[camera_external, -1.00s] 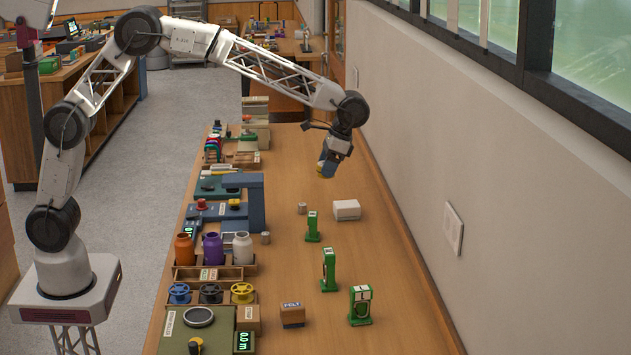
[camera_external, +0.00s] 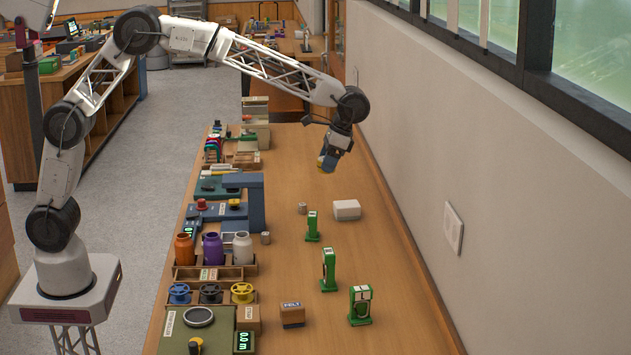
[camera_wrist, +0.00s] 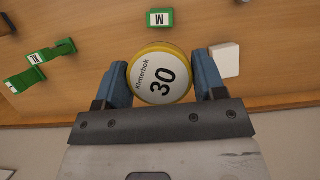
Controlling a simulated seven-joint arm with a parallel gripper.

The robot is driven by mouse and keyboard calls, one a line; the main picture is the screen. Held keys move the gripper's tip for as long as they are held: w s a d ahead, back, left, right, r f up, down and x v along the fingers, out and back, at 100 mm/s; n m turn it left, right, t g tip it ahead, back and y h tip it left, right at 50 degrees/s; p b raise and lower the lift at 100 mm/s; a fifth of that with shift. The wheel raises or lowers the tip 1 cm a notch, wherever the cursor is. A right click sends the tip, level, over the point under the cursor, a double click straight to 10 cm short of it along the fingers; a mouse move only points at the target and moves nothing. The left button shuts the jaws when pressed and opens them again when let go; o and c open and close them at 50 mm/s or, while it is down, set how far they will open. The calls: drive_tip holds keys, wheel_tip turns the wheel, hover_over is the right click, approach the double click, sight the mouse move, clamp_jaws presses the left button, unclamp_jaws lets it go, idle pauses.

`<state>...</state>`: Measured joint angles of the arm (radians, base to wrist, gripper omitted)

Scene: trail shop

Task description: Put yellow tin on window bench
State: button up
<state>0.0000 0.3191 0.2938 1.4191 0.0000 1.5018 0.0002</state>
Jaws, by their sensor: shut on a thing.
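In the external view my gripper (camera_external: 328,163) hangs above the far right part of the long wooden bench (camera_external: 385,285) beside the windowed wall, and only a little of the tin shows there. The tin is held in the air, clear of the bench top.
Jars (camera_external: 213,249), spools and blue equipment line the left side. The right strip along the wall is clear.

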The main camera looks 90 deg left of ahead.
sight(322, 159)
wheel_tip(322, 159, up, 4)
drive_tip(key=shift+r, duration=0.1)
drive_tip(key=s+a+n+h, duration=0.1)
drive_tip(key=s+a+n, duration=0.3)
drive_tip(key=a, duration=1.8)
drive_tip(key=s+a+n+h, duration=0.1)
drive_tip(key=s+a, duration=0.5)
drive_tip(key=a, duration=1.5)
drive_tip(key=s+a+n+t+h, duration=0.2)
drive_tip(key=s+a+n, duration=0.4)
drive_tip(key=s+a, duration=2.55)
wheel_tip(322, 159, down, 17)
drive_tip(key=w, duration=0.1)
drive_tip(key=shift+a+m, duration=0.3)
drive_tip(key=shift+f, duration=0.35)
drive_tip(key=shift+f, duration=3.15)
